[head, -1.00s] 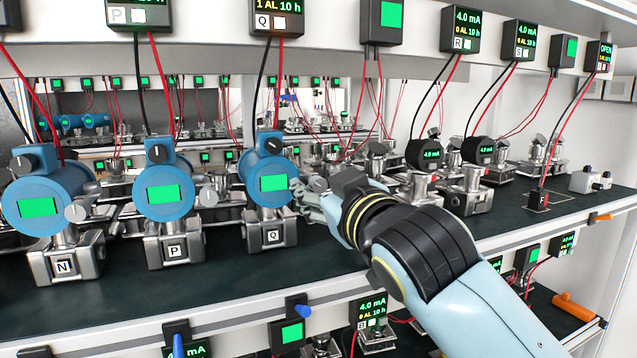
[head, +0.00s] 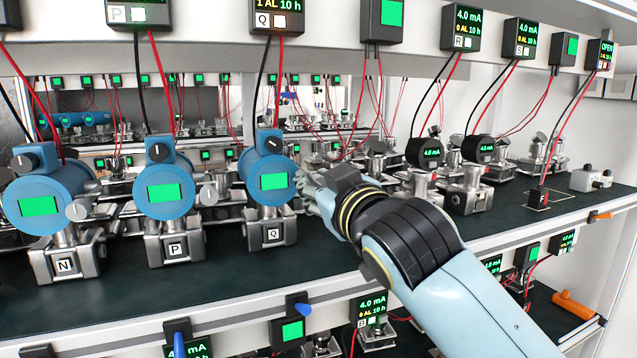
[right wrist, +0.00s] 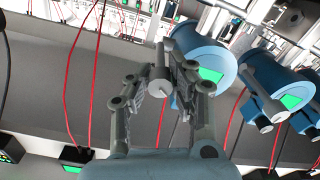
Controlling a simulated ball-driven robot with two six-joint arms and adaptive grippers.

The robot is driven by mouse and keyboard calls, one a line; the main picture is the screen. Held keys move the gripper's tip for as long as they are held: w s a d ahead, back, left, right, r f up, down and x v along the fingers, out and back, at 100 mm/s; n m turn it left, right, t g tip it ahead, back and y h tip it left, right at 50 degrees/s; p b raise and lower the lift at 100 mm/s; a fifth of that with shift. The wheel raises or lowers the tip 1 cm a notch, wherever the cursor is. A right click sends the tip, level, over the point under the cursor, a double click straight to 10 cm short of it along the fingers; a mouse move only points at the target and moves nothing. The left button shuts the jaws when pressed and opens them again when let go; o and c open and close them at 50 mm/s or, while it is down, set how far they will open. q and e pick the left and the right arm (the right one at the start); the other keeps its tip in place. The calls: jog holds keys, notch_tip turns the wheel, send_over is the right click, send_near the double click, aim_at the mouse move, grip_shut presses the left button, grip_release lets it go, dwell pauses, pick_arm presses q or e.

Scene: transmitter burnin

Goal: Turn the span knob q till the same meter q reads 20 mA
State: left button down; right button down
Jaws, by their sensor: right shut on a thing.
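The blue transmitter Q (head: 252,170) stands on its metal block labelled Q, with a lit green display and a dark knob (head: 272,144) on top whose white mark is tilted. My right gripper (head: 307,188) is at its right side. In the right wrist view my right gripper (right wrist: 160,88) is shut on the grey side knob (right wrist: 158,72), which sits between the fingertips; the blue housing (right wrist: 205,50) is just behind. The fingers hide this knob in the head view. Meter Q (head: 276,18) hangs above; its top line is cut off and its lower line reads 1 AL 10 h. My left gripper is not in view.
Blue transmitters P (head: 164,197) and N (head: 45,205) stand to the left with their own side knobs. Red and black cables hang down behind Q. Round black gauges (head: 427,152) stand to the right. The dark bench front (head: 200,300) is clear.

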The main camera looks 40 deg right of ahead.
jog(key=m+b, duration=0.1)
jog(key=m, duration=0.3)
jog(key=shift+m, duration=0.4)
jog(key=c, duration=1.1)
grip_release()
jog(key=v, duration=0.7)
jog(key=shift+s, duration=0.3)
jog(key=shift+f, duration=0.1)
